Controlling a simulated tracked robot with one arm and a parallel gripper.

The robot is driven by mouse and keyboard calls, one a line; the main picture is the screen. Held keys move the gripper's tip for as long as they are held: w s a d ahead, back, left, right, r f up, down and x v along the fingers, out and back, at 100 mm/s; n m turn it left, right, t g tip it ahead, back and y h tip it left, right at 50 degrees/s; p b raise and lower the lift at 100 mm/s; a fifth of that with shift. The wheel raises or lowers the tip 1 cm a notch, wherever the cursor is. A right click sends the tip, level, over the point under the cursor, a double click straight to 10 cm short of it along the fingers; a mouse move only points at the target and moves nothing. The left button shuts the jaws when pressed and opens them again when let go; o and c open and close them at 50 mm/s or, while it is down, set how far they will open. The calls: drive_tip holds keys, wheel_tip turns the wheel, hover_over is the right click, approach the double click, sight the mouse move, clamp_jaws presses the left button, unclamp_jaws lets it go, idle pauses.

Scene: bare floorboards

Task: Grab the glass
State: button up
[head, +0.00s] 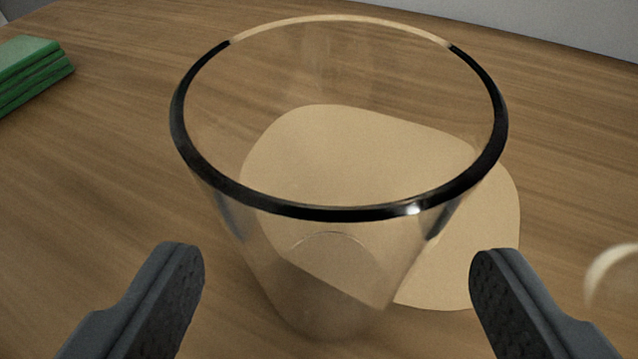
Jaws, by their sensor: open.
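A clear glass (335,235) with a dark rim stands upright on the wooden surface in the middle of the head view. It tapers towards its base and looks empty. My gripper (337,275) is open, with one dark grey finger at the lower left and the other at the lower right. The glass's lower part shows between the fingers in the picture. I see no finger touching it; the exact distance to the glass is hard to tell.
A pale beige flat patch (490,225) lies behind and to the right of the glass. A stack of green, flat pieces (30,70) lies at the upper left. A blurred clear rounded object (612,280) is cut off at the right edge. Bare wood (100,170) is at left.

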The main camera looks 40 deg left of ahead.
drive_tip(key=x, duration=0.2)
drive_tip(key=shift+w+a+f, duration=0.15)
drive_tip(key=shift+w+a, duration=0.05)
drive_tip(key=shift+a, duration=0.1)
drive_tip(key=c, duration=1.2)
